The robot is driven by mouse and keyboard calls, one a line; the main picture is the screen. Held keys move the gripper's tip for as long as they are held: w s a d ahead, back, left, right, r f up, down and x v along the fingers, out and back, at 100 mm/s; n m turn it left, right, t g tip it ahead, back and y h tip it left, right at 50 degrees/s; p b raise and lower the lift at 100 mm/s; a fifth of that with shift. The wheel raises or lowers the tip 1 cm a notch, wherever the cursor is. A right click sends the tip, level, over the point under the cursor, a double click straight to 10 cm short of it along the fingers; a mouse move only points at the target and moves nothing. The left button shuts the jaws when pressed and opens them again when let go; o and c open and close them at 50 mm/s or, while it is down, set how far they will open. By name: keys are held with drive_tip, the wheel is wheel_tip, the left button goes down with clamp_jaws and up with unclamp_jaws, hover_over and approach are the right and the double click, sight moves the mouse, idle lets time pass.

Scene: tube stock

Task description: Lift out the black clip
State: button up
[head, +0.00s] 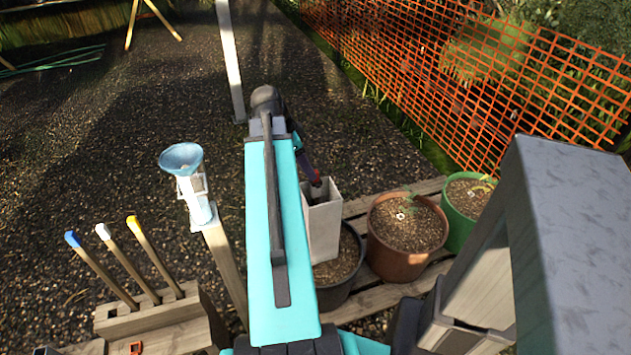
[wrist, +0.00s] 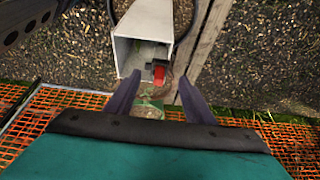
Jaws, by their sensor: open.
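A white square tube (head: 322,222) stands upright with its open mouth up; it also shows in the wrist view (wrist: 143,22). In its mouth is a small red piece (wrist: 159,74) with a dark part against it. I cannot make out a black clip for certain; the inside of the tube is partly in shadow. My gripper (wrist: 158,98) is open, its two dark fingers spread on either side of the mouth's near edge, with nothing between them that I can see held. In the head view my arm hides part of the gripper.
A brown pot (head: 407,250) and a green pot (head: 462,228) stand right of the tube on wooden slats. A wooden rack (head: 150,315) with coloured-tipped sticks is at left, near a post with a blue funnel (head: 181,157). Orange netting (head: 470,75) runs behind.

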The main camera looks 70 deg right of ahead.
drive_tip(key=shift+f, duration=0.1)
drive_tip(key=shift+x, duration=2.55)
drive_tip(key=shift+w, duration=0.1)
drive_tip(key=c, duration=1.1)
wheel_tip(320, 180, up, 10)
